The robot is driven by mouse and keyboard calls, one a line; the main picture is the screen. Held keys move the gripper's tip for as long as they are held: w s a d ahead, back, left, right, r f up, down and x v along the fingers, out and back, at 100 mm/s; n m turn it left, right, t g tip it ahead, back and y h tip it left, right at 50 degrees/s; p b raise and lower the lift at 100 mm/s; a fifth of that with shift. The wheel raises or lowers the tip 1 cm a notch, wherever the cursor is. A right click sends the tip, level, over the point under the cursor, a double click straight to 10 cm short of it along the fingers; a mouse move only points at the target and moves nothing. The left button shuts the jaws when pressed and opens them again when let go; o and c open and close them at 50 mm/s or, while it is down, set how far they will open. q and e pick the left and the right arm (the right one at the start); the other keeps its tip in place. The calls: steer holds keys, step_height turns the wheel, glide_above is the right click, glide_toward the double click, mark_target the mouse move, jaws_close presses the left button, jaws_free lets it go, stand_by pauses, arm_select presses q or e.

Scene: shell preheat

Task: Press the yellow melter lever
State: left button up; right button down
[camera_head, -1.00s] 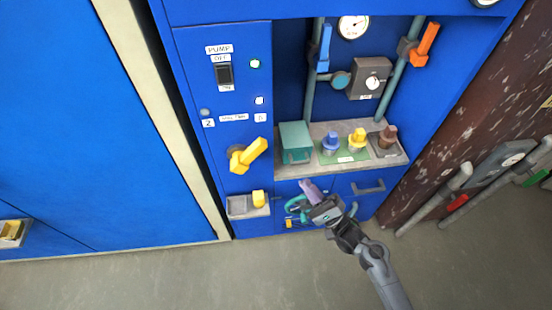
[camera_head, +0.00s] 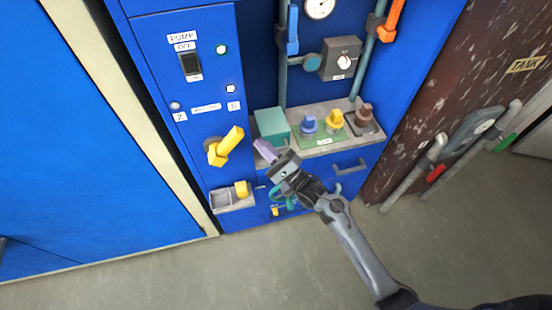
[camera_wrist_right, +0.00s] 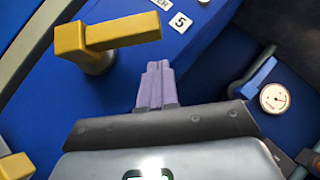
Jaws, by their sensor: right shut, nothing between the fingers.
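The yellow melter lever (camera_head: 226,146) sticks out from the blue panel in the head view, with its handle slanting up to the right. In the right wrist view the lever (camera_wrist_right: 112,35) is at the upper left. My right gripper (camera_head: 265,151) is shut and empty, just to the right of the lever and apart from it. Its purple fingers (camera_wrist_right: 156,88) are pressed together in the right wrist view and point at bare blue panel. My left gripper is not in view.
Below the lever is a small grey tray (camera_head: 222,200) with a yellow block (camera_head: 242,189). A pump switch (camera_head: 190,64) is above.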

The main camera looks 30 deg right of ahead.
mark_target(243, 134)
steer(key=a+r, duration=0.2)
steer(key=shift+w+a+r, duration=0.1)
steer(key=shift+w+a, duration=0.1)
steer(key=shift+a, duration=0.15)
